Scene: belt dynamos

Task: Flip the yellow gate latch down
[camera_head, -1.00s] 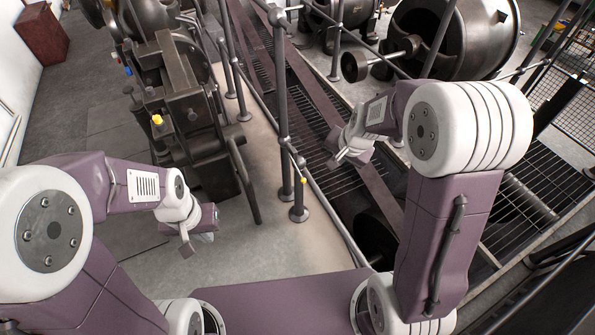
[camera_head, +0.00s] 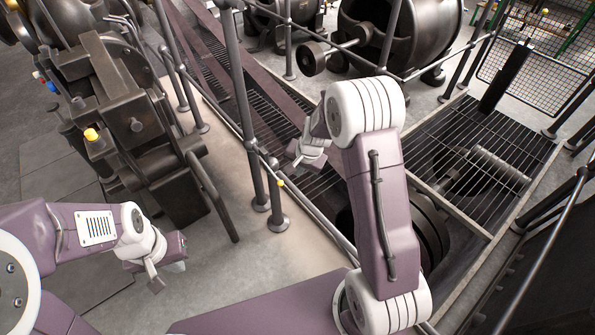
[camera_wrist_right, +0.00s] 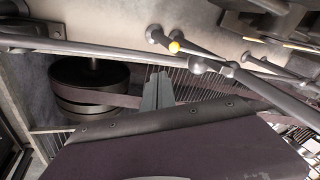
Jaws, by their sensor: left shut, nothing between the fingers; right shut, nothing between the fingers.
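The yellow gate latch appears as a small yellow tip (camera_head: 280,184) on the dark railing, just above a short post. It also shows in the right wrist view (camera_wrist_right: 175,46), at the end of a bar. Its exact angle is too small to tell. My right gripper (camera_head: 297,160) is shut and empty, above and slightly right of the latch in the head view, apart from it. In the right wrist view its fingers (camera_wrist_right: 158,90) are together below the latch. My left gripper (camera_head: 154,274) is shut and empty, low over the floor at the left.
A dark machine (camera_head: 120,120) with a yellow knob (camera_head: 92,134) stands at the left. Railing posts (camera_head: 243,110) rise near my right gripper. Behind them lie floor grating (camera_head: 480,150), a belt and dark dynamos (camera_head: 400,40). The pale floor between machine and railing is clear.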

